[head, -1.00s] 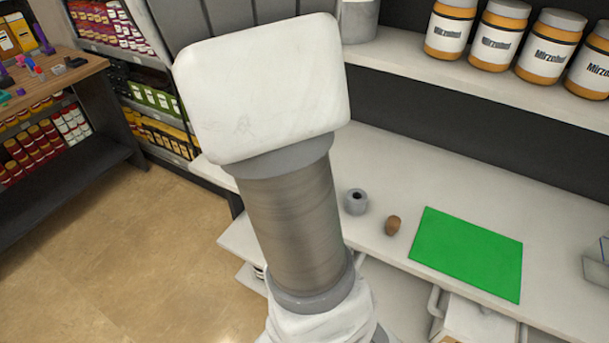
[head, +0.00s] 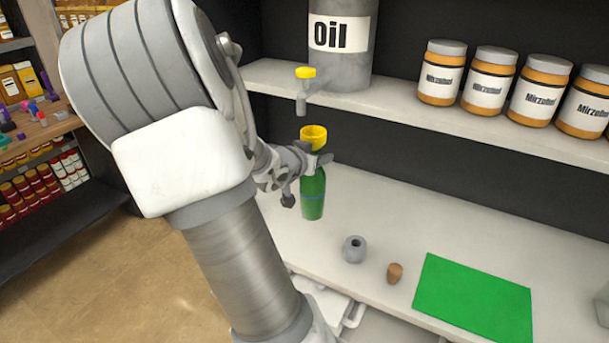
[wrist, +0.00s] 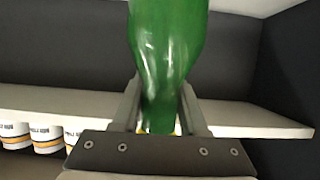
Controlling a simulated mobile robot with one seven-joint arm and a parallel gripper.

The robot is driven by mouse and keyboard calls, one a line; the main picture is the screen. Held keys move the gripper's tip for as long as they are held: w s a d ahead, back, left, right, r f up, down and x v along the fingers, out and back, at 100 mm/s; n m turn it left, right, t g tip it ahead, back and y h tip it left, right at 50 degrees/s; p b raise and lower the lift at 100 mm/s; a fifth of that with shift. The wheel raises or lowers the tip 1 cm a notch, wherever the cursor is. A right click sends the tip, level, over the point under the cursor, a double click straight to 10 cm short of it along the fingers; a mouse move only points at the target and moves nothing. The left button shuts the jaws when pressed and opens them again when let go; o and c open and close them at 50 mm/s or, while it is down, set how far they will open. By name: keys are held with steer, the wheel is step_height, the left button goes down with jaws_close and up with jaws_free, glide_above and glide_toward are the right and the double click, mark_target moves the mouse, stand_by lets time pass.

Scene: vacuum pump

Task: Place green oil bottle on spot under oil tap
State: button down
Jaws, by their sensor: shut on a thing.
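The green oil bottle (head: 313,198) is upright at the counter's left part, with a yellow funnel (head: 313,134) at its top. My gripper (head: 318,166) is shut on the bottle's upper part, just below the funnel. In the wrist view the bottle (wrist: 166,45) appears upside down, between the fingers of my gripper (wrist: 160,115). The oil tap (head: 304,88), with a yellow handle, sticks out from the grey oil tank (head: 352,60) on the shelf. The funnel is below the tap in the picture. I cannot tell whether the bottle touches the counter. No marked spot is visible beneath it.
The white counter (head: 385,225) holds a grey round piece with a hole (head: 354,249), a brown cork (head: 394,273) and a green mat (head: 475,303). Several orange jars (head: 490,80) stand on the white shelf (head: 420,120) above. The counter behind the mat is clear.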

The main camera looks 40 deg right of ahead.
steer(key=w+d+f+b, duration=0.1)
steer(key=w+f, duration=0.4)
steer(key=f, duration=0.2)
steer(key=shift+d+f, duration=0.1)
steer(key=shift+f, duration=0.15)
steer(key=shift+c, duration=2.2)
jaws_free()
